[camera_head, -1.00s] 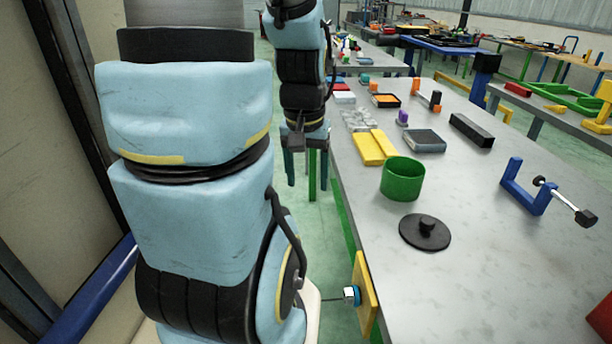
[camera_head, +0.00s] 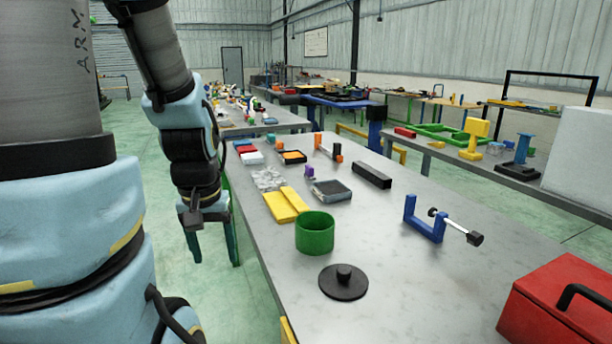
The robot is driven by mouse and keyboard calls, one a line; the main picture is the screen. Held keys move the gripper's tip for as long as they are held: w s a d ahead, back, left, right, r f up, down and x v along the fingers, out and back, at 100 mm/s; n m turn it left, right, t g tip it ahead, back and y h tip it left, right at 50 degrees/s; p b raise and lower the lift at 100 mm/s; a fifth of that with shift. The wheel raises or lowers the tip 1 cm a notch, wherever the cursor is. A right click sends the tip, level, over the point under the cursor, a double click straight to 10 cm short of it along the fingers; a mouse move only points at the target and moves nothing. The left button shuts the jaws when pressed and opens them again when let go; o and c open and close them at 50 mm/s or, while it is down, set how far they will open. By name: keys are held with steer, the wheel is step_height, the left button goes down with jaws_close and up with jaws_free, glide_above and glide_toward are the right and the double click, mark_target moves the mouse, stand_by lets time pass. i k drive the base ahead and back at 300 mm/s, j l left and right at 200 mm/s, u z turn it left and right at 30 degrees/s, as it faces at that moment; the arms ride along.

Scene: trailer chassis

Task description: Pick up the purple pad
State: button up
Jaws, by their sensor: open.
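A small purple piece, the only purple thing I make out, is the purple pad (camera_head: 309,172). It is on the grey table, behind a dark grey-topped block (camera_head: 331,190) and right of some clear crumpled pieces (camera_head: 268,180). It is too small to make out its exact form. My gripper (camera_head: 213,246) hangs pointing down off the table's left edge, with its two teal fingers apart and nothing between them. It is left of the purple pad and apart from it.
On the table (camera_head: 390,265) stand yellow blocks (camera_head: 286,205), a green cup (camera_head: 314,233), a black lid (camera_head: 343,282), a black bar (camera_head: 371,175) and a blue clamp (camera_head: 425,220). A red toolbox (camera_head: 560,305) is at front right. The table's middle right is fairly clear.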

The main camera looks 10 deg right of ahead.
mark_target(309, 174)
steer(key=i+j+z, duration=0.45)
steer(key=i+j, duration=0.35)
steer(key=i, duration=0.4)
steer(key=i+j+z, duration=0.45)
steer(key=i+j, duration=0.6)
steer(key=j, duration=0.15)
